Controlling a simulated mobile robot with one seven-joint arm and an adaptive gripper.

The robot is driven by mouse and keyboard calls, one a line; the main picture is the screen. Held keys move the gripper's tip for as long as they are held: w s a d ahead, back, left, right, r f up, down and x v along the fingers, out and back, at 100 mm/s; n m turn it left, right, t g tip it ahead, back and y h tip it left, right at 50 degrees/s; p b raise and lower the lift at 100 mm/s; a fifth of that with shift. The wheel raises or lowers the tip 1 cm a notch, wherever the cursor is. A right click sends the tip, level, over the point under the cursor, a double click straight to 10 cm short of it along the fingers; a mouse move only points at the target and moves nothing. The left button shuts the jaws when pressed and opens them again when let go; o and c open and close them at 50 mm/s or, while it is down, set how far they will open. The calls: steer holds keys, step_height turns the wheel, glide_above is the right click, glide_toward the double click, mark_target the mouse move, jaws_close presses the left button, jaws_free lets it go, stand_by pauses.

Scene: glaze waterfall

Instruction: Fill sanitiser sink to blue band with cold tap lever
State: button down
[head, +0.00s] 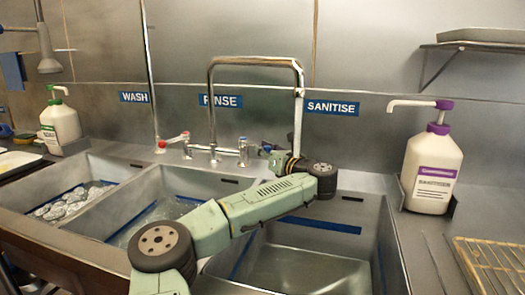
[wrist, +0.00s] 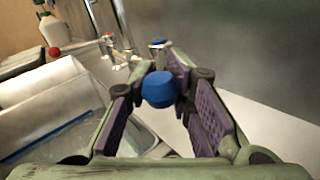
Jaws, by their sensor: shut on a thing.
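The sanitise sink (head: 393,255) is at the front right in the head view, partly behind my arm. A blue band (head: 312,224) runs along its inner walls; the bottom looks pale and glossy below the band, and I cannot tell the water depth. The tap's tall spout (head: 255,60) bends over and comes down behind my wrist, its outlet hidden. My gripper (head: 266,149) is at the tap's right side. In the wrist view my gripper (wrist: 160,103) is shut on the round blue knob (wrist: 158,88) of the cold tap lever.
The rinse sink (head: 185,180) and the wash sink (head: 115,168) with glasses are to the left. A red-marked tap lever (head: 172,141) is left of the spout.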

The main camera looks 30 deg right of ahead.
steer(key=shift+s+d+f, duration=0.15)
steer(key=shift+d+f, duration=0.05)
steer(key=c, duration=1.7)
jaws_free()
steer(key=shift+r, duration=0.1)
steer(key=shift+o, duration=0.2)
steer(key=shift+a, duration=0.1)
steer(key=s, duration=1.2)
steer(key=shift+d, duration=0.3)
